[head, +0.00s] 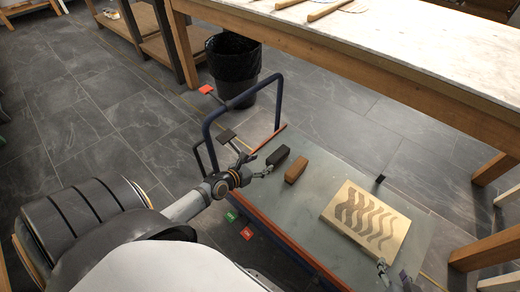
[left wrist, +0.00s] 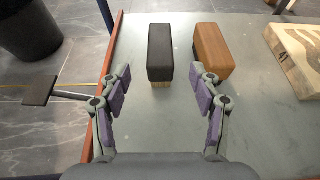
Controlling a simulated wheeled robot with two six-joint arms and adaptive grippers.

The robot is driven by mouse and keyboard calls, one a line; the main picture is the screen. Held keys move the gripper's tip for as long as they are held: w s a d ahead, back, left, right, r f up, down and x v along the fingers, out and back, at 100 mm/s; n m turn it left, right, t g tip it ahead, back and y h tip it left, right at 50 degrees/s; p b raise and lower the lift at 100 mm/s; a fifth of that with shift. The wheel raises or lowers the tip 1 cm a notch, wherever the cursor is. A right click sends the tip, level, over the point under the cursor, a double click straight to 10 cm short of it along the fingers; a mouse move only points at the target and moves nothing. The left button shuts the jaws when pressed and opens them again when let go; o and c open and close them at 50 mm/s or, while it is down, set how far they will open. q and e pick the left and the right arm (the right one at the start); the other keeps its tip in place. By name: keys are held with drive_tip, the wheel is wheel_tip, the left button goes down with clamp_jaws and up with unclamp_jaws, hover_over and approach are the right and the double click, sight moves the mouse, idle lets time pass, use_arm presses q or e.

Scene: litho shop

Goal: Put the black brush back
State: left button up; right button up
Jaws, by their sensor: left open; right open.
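The black brush (head: 277,155) lies on the grey top of a low cart (head: 330,167), near its left edge. In the left wrist view the black brush (left wrist: 160,52) lies ahead, between the lines of my two fingers, with a pale strip under its near end. My left gripper (head: 259,165) is open and empty, just short of the brush; it also shows in the left wrist view (left wrist: 160,82). My right gripper (head: 394,275) is open at the bottom edge of the head view, near the patterned block, and only partly in view.
A brown brush (head: 296,169) lies close to the right of the black one. A pale block with dark wavy marks (head: 366,219) lies further right. A blue rail (head: 242,98) and a dark pad (head: 226,136) stand at the cart's left side. A black bin (head: 233,72) stands behind.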

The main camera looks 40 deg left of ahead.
use_arm(q)
drive_tip(key=s+d+r+m+g, duration=0.1)
drive_tip(key=s+d+m, duration=0.4)
drive_tip(key=m, duration=1.2)
drive_tip(key=s+d+r+m+g, duration=0.2)
drive_tip(key=s+d+m, duration=0.3)
drive_tip(key=m, duration=1.2)
drive_tip(key=shift+s+d+r+m+y, duration=0.2)
drive_tip(key=shift+s+r+m+y, duration=0.15)
drive_tip(key=shift+s, duration=0.2)
